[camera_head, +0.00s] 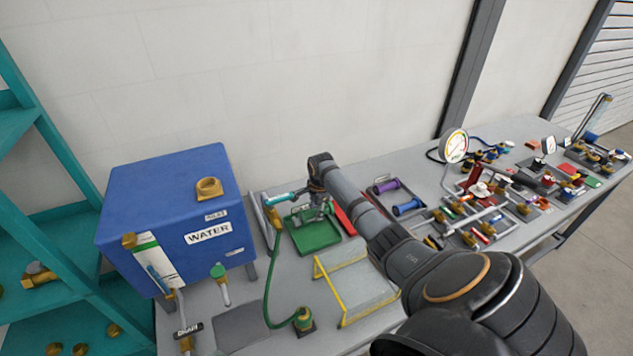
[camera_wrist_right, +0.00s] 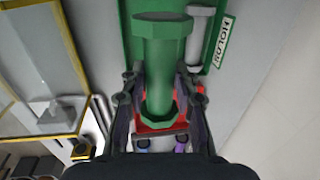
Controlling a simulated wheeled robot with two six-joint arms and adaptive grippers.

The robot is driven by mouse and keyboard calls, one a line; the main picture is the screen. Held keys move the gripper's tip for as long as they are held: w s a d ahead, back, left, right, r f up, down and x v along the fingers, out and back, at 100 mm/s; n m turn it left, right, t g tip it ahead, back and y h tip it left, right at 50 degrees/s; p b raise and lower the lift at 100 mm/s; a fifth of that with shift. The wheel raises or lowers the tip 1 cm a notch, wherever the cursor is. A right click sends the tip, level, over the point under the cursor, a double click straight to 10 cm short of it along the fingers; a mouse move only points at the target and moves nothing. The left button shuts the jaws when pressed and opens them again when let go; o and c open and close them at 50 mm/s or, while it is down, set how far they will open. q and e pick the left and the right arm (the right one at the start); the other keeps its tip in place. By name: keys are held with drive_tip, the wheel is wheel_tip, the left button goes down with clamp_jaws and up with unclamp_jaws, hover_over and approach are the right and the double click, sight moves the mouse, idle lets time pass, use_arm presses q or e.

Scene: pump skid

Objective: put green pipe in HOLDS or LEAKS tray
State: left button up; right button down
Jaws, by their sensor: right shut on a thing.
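The green pipe (camera_wrist_right: 163,65), with hex-shaped ends, is between the fingers of my right gripper (camera_wrist_right: 160,105) in the right wrist view. The gripper is shut on it. In the head view my right gripper (camera_head: 318,207) is over the green tray (camera_head: 316,238); the pipe is hard to make out there. The tray also shows behind the pipe in the wrist view (camera_wrist_right: 128,38), with a HOLDS label (camera_wrist_right: 224,42) beside it. I cannot tell whether the pipe touches the tray. The red tray (camera_head: 344,219) is partly hidden behind my arm. My left gripper is out of view.
A grey pipe (camera_wrist_right: 199,42) lies in the green tray. A blue WATER tank (camera_head: 170,205) stands left, with a green hose (camera_head: 269,285) nearby. A yellow-edged clear guard (camera_head: 357,285) stands in front. Purple (camera_head: 386,187) and blue (camera_head: 407,207) pipes lie right of my arm.

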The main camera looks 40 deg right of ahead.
wheel_tip(320, 180, down, 7)
drive_tip(key=b, duration=0.6)
drive_tip(key=shift+d+r+b, duration=0.1)
drive_tip(key=shift+b, duration=0.3)
drive_tip(key=shift+f+b, duration=1.05)
drive_tip(key=shift+f, duration=1.4)
drive_tip(key=shift+f, duration=0.25)
